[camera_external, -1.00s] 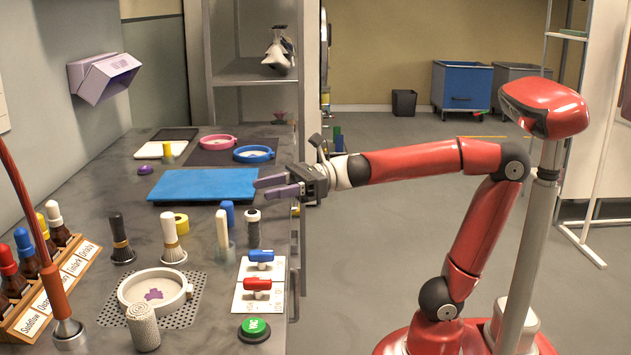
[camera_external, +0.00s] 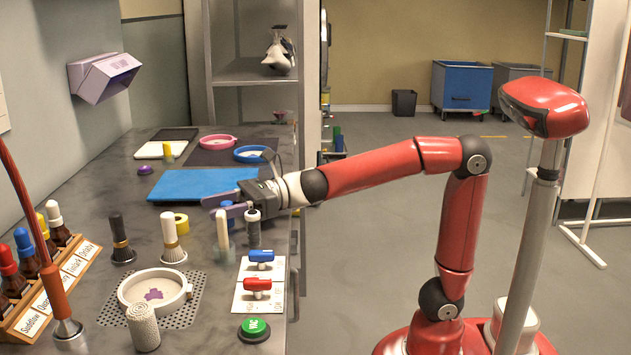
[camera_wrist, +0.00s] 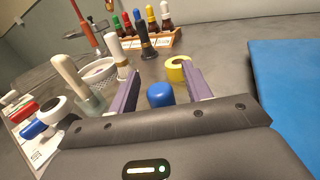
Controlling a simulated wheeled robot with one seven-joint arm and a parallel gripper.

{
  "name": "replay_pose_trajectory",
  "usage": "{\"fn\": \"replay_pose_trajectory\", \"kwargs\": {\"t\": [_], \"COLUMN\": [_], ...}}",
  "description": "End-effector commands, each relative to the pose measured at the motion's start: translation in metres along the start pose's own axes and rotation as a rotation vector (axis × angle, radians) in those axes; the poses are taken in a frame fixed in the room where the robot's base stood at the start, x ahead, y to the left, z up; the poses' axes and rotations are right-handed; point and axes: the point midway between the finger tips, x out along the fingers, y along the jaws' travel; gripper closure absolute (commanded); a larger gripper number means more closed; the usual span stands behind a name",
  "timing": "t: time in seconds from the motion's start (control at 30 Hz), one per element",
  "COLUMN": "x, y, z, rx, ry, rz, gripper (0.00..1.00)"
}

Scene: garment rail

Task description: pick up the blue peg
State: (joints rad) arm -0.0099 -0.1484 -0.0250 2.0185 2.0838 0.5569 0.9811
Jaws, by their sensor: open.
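The blue peg (camera_wrist: 160,94) has a rounded top and shows in the wrist view between the two purple fingers of my gripper (camera_wrist: 160,76). The fingers stand apart, with a visible gap on each side of the peg. In the external view my gripper (camera_external: 222,205) is over the counter, just in front of the blue mat, and hides most or all of the peg. The lower part of the peg is hidden in the wrist view by the gripper body.
A yellow tape roll (camera_wrist: 178,68) lies just beyond the fingers. The blue mat (camera_external: 190,185) is flat and clear behind.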

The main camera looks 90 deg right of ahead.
Motion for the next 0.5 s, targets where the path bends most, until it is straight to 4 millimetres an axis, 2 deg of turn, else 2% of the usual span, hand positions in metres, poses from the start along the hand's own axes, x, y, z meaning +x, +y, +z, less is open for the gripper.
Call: {"fn": "replay_pose_trajectory", "kwargs": {"t": [0.27, 0.5], "x": [0.0038, 0.0036], "y": [0.0002, 0.0002], "z": [0.0005, 0.0004], "rx": [-0.001, -0.001], "ry": [-0.001, -0.001], "rz": [0.000, 0.000], "gripper": [0.51, 0.82]}}
